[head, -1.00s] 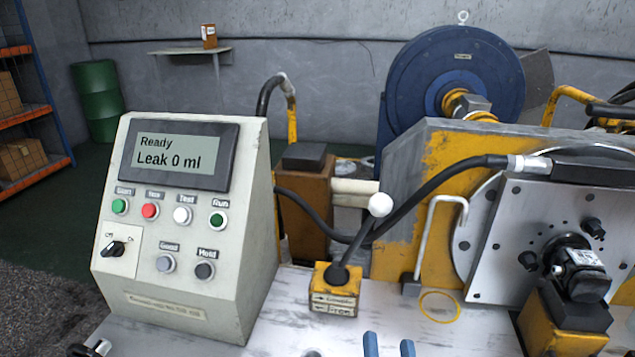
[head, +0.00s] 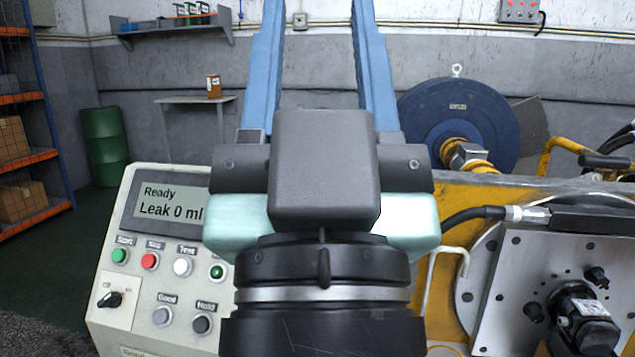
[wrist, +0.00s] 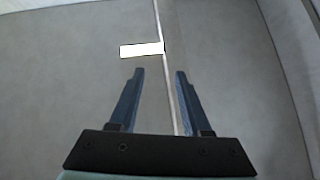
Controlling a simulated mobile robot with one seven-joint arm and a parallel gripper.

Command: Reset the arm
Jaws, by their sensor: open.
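My gripper (head: 315,20) rises in the middle of the head view, its two blue fingers apart and pointing up. It is open with nothing between the fingers. The wrist view also shows my gripper (wrist: 157,72) open and empty, facing a plain grey surface with a thin seam and a bright white rectangle. In the head view, my gripper and wrist hide the right edge of the control box (head: 150,265) and the middle of the bench.
The control box screen reads "Ready, Leak 0 ml". A blue disc-shaped housing (head: 430,105) and a yellow machine with a grey plate (head: 500,260) stand at the right. A shelf rack (head: 25,160) and a green barrel (head: 104,145) are at the left.

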